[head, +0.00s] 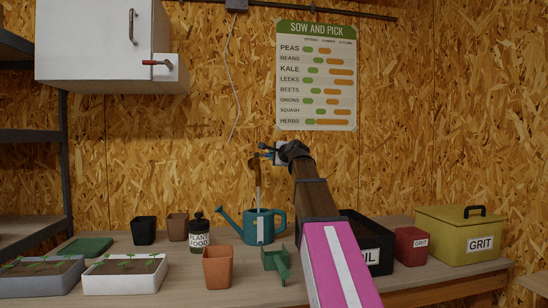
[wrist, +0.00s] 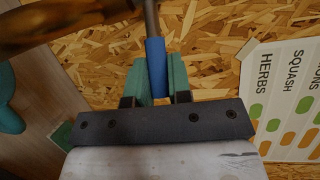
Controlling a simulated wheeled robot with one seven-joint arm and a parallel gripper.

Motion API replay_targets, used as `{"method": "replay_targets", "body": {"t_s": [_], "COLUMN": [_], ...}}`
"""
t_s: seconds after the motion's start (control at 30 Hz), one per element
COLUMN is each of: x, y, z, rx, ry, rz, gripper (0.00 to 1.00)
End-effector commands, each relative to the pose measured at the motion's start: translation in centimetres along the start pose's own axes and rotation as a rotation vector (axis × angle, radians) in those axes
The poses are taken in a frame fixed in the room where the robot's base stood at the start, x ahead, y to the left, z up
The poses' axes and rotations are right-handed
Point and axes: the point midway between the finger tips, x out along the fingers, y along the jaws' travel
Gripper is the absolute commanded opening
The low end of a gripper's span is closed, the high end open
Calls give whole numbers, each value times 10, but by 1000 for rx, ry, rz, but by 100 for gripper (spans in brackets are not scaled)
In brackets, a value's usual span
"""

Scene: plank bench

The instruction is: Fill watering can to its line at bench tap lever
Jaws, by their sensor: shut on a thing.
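The teal watering can (head: 279,228) stands upright on the bench, spout to the left, with a pale vertical strip on its front. Its level and line are too small to read. The brown tap (head: 255,170) is above it; a thin pale streak runs from the tap down to the can, and I cannot tell whether it is water. My gripper (head: 271,152) is at the tap's blue lever (head: 264,146). In the wrist view its green fingers (wrist: 157,78) are shut on the blue lever (wrist: 156,66). Part of the can shows at the left edge (wrist: 8,116).
A plant food bottle (head: 200,236), a terracotta pot (head: 217,268) and a green scoop (head: 276,262) stand near the can. A black bin (head: 374,236) and a yellow grit box (head: 459,236) are to the right. A white cabinet with a red lever (head: 156,63) hangs upper left.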

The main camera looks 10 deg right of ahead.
Motion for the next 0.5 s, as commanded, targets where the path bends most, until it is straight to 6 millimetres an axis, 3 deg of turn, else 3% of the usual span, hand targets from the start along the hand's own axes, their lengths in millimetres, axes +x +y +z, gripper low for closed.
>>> {"method": "replay_targets", "body": {"t_s": [0.27, 0.3, 0.33, 0.5], "x": [0, 0, 0, 0], "y": [1, 1, 1, 0], "z": [0, 0, 0, 0], "rx": [-1, -1, -1, -1], "ry": [1, 1, 1, 0], "rz": [1, 1, 1, 1], "gripper": [0, 32, 42, 44]}}
